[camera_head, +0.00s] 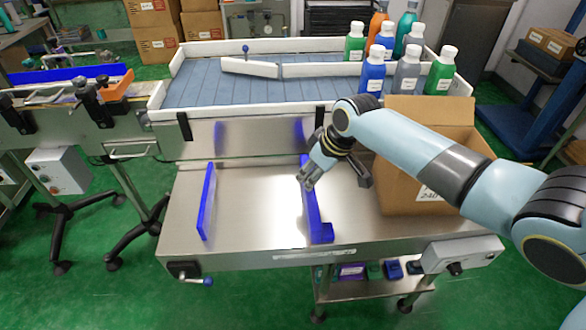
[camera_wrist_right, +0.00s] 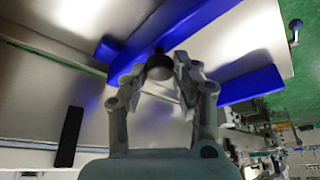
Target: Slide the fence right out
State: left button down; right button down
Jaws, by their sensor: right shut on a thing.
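Two blue fences stand on the steel table. The left fence (camera_head: 206,202) is a plain upright strip, and it also shows in the wrist view (camera_wrist_right: 250,86). The right fence (camera_head: 313,212) has a blue block at its near end, and it crosses the upper part of the wrist view (camera_wrist_right: 150,46). My right gripper (camera_head: 307,183) reaches down onto the right fence. In the wrist view its fingers (camera_wrist_right: 165,64) close around a dark round knob (camera_wrist_right: 159,68) at that fence. My fingers hide part of the fence. My left gripper is not in view.
A cardboard box (camera_head: 402,190) stands right of the right fence, close to my forearm. Behind, a grey conveyor (camera_head: 220,88) carries several capped bottles (camera_head: 372,74) at its right end. The steel between the two fences is bare (camera_head: 255,205).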

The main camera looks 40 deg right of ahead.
jog(key=s+d, duration=0.1)
jog(key=d, duration=0.1)
jog(key=s+d, duration=0.1)
jog(key=d, duration=0.1)
jog(key=shift+s+p, duration=0.2)
jog(key=shift+p, duration=0.1)
jog(key=shift+a, duration=0.1)
jog(key=c, duration=1)
grip_release()
jog(key=shift+r, duration=0.1)
jog(key=v, duration=1.2)
